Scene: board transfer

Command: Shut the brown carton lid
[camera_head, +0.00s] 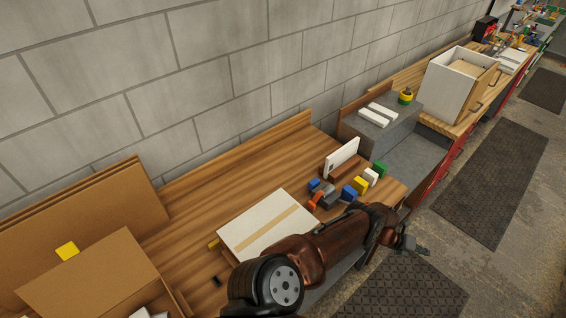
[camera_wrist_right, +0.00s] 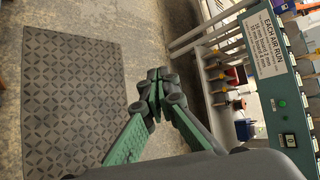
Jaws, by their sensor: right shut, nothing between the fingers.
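A brown carton (camera_head: 91,275) is at the bottom left of the head view, cut off by the frame's lower edge. A flat brown flap of it faces up at a tilt. Whitish things show beside the flap's lower right edge, so the carton looks at least partly open.
Brown cardboard panels (camera_head: 84,212) lean at the wall behind the carton. A white box with a tan strip (camera_head: 258,220) lies on the wooden bench (camera_head: 205,195), right of the carton. Several coloured blocks (camera_head: 360,186) lie further right. Dark mats (camera_wrist_right: 68,90) cover some floor.

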